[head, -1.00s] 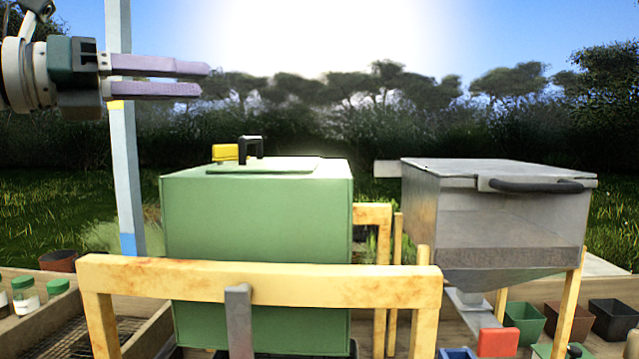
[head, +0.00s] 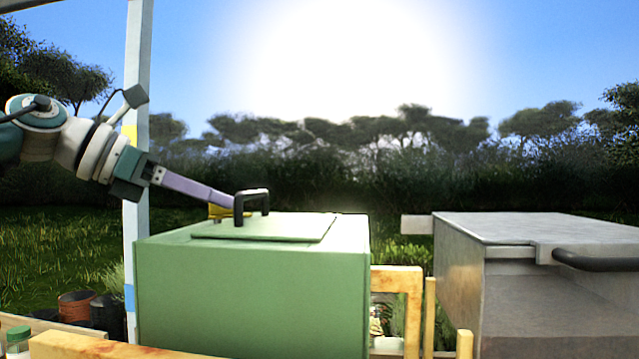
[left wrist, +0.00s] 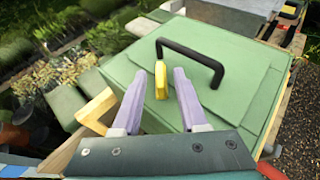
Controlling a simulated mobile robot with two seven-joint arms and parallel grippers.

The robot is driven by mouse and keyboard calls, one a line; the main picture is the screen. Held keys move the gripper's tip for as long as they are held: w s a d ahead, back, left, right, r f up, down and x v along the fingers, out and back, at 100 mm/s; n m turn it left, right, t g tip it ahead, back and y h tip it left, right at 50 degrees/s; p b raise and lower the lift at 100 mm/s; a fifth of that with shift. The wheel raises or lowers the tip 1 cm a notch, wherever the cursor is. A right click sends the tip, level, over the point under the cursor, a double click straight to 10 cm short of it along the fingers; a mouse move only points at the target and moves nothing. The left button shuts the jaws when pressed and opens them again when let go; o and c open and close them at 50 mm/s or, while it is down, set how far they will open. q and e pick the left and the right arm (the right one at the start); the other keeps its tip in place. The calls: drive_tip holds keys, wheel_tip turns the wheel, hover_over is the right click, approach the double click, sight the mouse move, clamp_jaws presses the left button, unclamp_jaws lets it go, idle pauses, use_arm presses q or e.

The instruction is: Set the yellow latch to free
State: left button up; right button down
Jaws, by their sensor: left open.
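The yellow latch (head: 222,212) sits on top of the green box (head: 255,290), beside the black handle (head: 252,203) on its lid. In the left wrist view the yellow latch (left wrist: 161,80) stands between my gripper's two lilac fingers, near their tips. My left gripper (head: 232,203) is open and reaches down to the latch from the left. It also shows in the left wrist view (left wrist: 158,82), with a gap on the right side of the latch. The fingers partly hide the latch in the head view. My right gripper is not in view.
A grey metal bin (head: 540,232) with a black handle stands to the right. A wooden frame (head: 405,285) stands between the bin and the box. A pale post (head: 138,130) rises behind my left arm. Pots (head: 78,305) stand at the lower left.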

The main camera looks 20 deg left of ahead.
use_arm(q)
drive_tip(key=shift+w+d+f, duration=0.15)
drive_tip(key=shift+w, duration=0.05)
drive_tip(key=shift+c, duration=0.2)
clamp_jaws()
idle(0.4)
